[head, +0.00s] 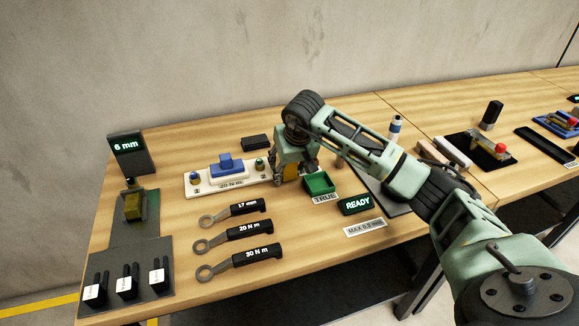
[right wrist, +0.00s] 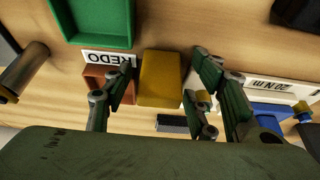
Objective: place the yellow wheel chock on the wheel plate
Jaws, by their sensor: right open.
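A yellow block (right wrist: 160,80), which looks like the wheel chock, lies between the spread fingers of my right gripper (right wrist: 165,82) in the right wrist view. The fingers are open, with gaps visible beside the block. In the head view the right gripper (head: 293,178) is low over the table, and a little of the yellow block (head: 290,172) shows among its fingers. I cannot say for sure which surface is the wheel plate. A dark flat plate (head: 397,209) lies partly hidden under my right arm. My left gripper is not in view.
The green TRUE tray (head: 320,183) sits just right of the gripper; a reddish REDO tray (right wrist: 95,80) is close beside the block. A white base with a blue part (head: 228,168) stands left. Several wrenches (head: 236,232) lie in front. A READY display (head: 356,204) stands right.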

